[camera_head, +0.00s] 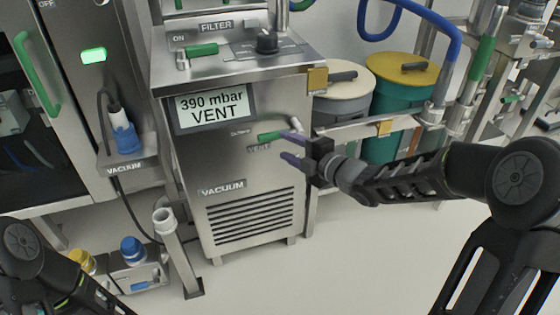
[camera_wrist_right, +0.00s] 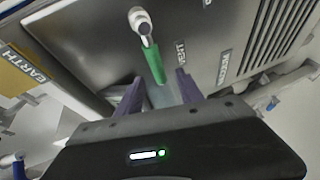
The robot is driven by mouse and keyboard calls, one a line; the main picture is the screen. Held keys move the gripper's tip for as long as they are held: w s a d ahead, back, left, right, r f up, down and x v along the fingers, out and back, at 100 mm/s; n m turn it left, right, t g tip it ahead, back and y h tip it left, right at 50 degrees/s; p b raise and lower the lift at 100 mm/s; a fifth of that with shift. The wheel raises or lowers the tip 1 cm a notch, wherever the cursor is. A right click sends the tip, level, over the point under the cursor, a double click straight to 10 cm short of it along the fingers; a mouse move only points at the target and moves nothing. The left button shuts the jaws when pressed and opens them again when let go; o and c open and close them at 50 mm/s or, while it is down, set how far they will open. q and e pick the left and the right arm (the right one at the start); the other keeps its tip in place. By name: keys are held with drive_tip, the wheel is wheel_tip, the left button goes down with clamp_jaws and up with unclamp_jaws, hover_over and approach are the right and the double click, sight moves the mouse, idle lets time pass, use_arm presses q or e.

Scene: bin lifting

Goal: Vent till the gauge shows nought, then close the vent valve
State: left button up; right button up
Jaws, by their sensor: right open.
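The vacuum unit (camera_head: 240,160) is a steel cabinet. Its gauge display (camera_head: 212,107) reads "390 mbar VENT". The vent valve's green lever (camera_head: 270,136) sits on the front, near the right edge, its handle pointing left just above the "VENT" label (camera_head: 259,148). A smaller label at its upper left is too small to read. My right gripper (camera_head: 293,148) is open, its purple fingers just in front of the lever. In the right wrist view the green lever (camera_wrist_right: 154,62) reaches down between the open fingertips (camera_wrist_right: 159,77); contact cannot be told. My left gripper is out of view.
A filter panel with a green handle (camera_head: 202,49) and a black knob (camera_head: 267,42) tops the cabinet. Two lidded drums (camera_head: 390,110) stand to its right. A pipe (camera_head: 175,250) stands at its lower left. The floor in front is clear.

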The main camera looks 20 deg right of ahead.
sight(274, 139)
drive_tip(key=shift+d+r, duration=0.2)
drive_tip(key=shift+w+a+f, duration=0.2)
drive_tip(key=shift+w+a, duration=0.1)
drive_tip(key=shift+w, duration=0.2)
drive_tip(key=b+x, duration=0.1)
drive_tip(key=x, duration=0.5)
drive_tip(key=shift+w+a, duration=0.15)
drive_tip(key=shift+w, duration=0.15)
drive_tip(key=shift+c, duration=0.2)
clamp_jaws()
idle(0.8)
